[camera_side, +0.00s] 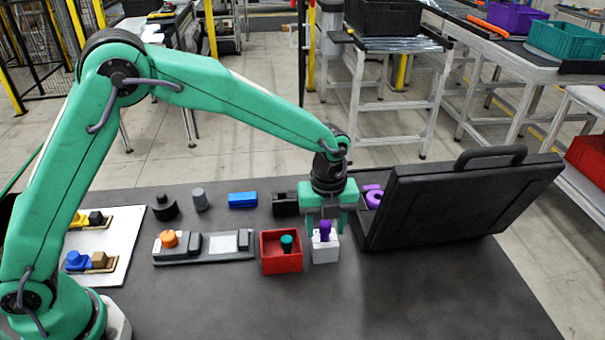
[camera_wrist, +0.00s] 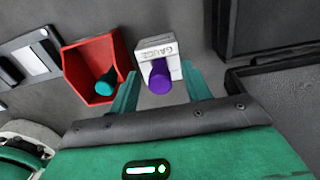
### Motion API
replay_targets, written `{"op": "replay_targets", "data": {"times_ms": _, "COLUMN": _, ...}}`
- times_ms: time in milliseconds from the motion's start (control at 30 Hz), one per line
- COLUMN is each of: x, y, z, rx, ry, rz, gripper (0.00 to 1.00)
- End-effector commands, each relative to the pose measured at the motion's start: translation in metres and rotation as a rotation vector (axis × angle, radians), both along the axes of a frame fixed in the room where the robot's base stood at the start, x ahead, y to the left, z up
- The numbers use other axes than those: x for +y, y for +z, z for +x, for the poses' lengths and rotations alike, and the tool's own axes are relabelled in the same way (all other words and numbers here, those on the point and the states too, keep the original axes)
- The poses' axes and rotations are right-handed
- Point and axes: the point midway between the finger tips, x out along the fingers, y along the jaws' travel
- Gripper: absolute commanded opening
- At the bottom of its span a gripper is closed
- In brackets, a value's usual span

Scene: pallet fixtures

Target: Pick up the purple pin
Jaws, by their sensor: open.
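The purple pin (camera_side: 325,231) stands upright in a white block (camera_side: 325,250), which is marked GAUGE in the wrist view (camera_wrist: 153,49). In the wrist view the purple pin (camera_wrist: 160,77) shows between my fingers. My gripper (camera_side: 326,226) points down over the block, with one teal finger on each side of the pin. In the wrist view my gripper (camera_wrist: 159,84) is open, with gaps between the pin and both fingers. The pin's lower end is hidden in the block.
A red bin (camera_side: 281,263) holding a teal pin (camera_side: 287,243) stands just left of the block. An open black case (camera_side: 450,200) is close on the right, with purple items (camera_side: 373,196) in it. A grey fixture (camera_side: 205,248) lies farther left. The front table is clear.

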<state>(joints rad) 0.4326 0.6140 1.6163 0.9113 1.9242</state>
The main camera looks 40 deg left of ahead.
Motion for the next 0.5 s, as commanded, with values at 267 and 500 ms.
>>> {"op": "replay_targets", "data": {"times_ms": 267, "x": -0.0001, "y": 0.0003, "z": 0.0001, "rx": 0.000, "ry": 0.000, "rz": 0.000, "gripper": 0.19}}
{"op": "replay_targets", "data": {"times_ms": 500, "x": -0.0001, "y": 0.0005, "z": 0.0001, "rx": 0.000, "ry": 0.000, "rz": 0.000, "gripper": 0.00}}
